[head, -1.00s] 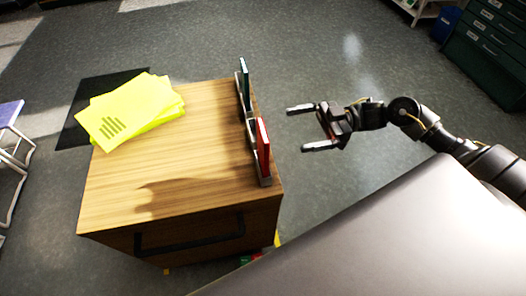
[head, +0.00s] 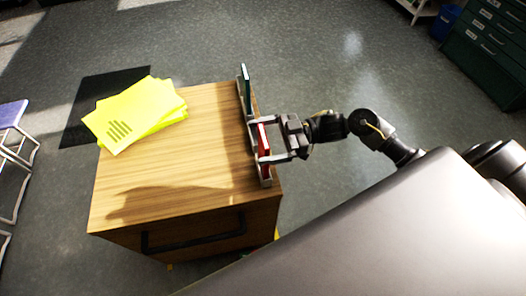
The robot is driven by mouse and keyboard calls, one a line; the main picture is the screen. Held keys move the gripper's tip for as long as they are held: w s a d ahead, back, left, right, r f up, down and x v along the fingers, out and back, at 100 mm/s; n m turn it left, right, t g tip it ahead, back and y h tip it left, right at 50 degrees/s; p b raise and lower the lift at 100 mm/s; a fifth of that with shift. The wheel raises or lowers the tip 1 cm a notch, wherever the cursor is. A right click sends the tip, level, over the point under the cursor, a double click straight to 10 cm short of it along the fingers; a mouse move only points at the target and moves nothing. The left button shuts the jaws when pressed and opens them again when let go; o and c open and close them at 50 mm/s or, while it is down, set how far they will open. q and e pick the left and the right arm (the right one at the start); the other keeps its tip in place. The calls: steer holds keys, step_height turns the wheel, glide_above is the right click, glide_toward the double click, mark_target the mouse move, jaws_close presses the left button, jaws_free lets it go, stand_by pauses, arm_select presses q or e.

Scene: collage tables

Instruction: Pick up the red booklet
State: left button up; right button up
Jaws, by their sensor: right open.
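The red booklet (head: 263,140) stands upright in a grey rack (head: 266,183) along the right edge of the wooden cabinet top. My right gripper (head: 257,143) is open. Its two fingers reach in from the right, one on the far side and one on the near side of the booklet. I cannot tell whether the fingers touch it. The lower part of the booklet is partly hidden by the rack and the near finger. My left gripper is not in view.
A dark green booklet (head: 245,84) stands in the rack's far part. Yellow sheets (head: 133,114) lie at the back left of the wooden cabinet (head: 150,185). The middle of its top is clear. A dark green drawer unit (head: 487,52) stands far right.

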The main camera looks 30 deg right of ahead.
steer(key=shift+a, duration=0.1)
steer(key=shift+f, duration=0.1)
steer(key=c, duration=1.3)
